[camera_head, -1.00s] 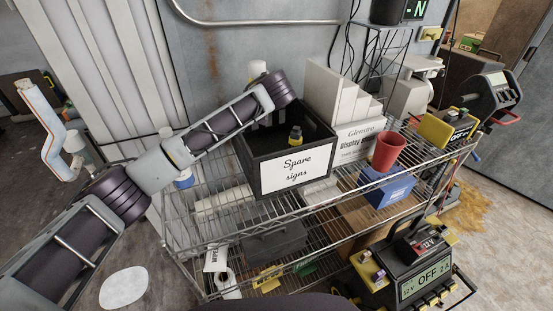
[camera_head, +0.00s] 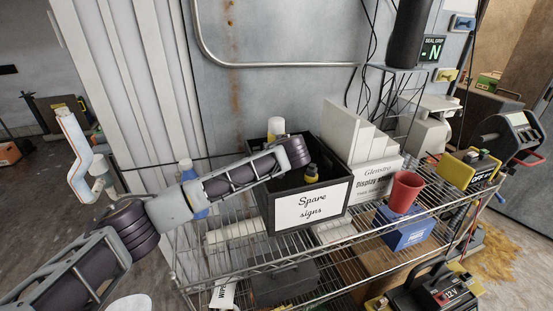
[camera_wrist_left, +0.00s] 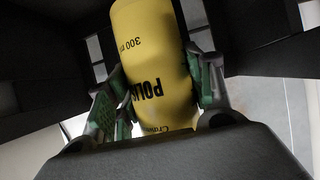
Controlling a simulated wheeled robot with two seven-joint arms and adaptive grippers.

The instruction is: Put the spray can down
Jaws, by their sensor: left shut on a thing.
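The spray can (camera_wrist_left: 155,35) is yellow with black lettering, in the left wrist view. My left gripper (camera_wrist_left: 160,92) is shut on it, with its green-grey fingers on both sides. Dark walls surround the can there. In the head view, my left arm reaches over the back left of the black "Spare signs" box (camera_head: 341,197), its wrist end low at the opening. I cannot tell whether the can touches the box floor. My right gripper is not in view.
A white-capped bottle (camera_head: 276,126) stands at the back. The box is on a wire shelf (camera_head: 225,258). A white carton (camera_head: 376,178), red cup (camera_head: 405,192) and blue box (camera_head: 406,232) stand right of it.

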